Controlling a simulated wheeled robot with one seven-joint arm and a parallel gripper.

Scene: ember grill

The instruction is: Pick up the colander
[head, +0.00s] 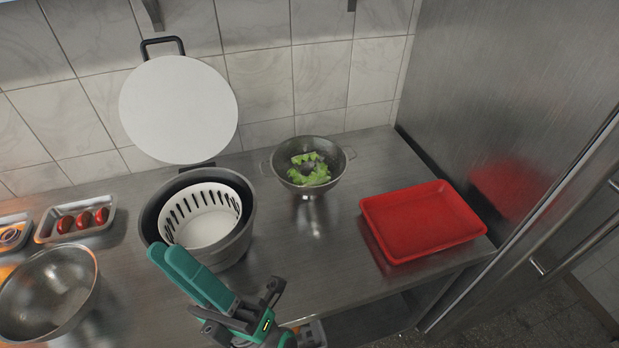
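The colander (333,178) is a grey metal bowl with a loop handle on each side. It stands upright on the steel counter near the back wall in the head view, with green lettuce (308,171) inside. My gripper (240,302) is at the bottom of the view, in front and to the left of the colander and well apart from it.
A dark grey salad spinner bowl (237,245) with a white slotted basket (203,228) stands left of the colander; its white lid (180,110) is behind. A red tray (420,222) lies right. A metal bowl (48,293) and tomato tray (76,220) are left. Counter (300,255) in front of the colander is clear.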

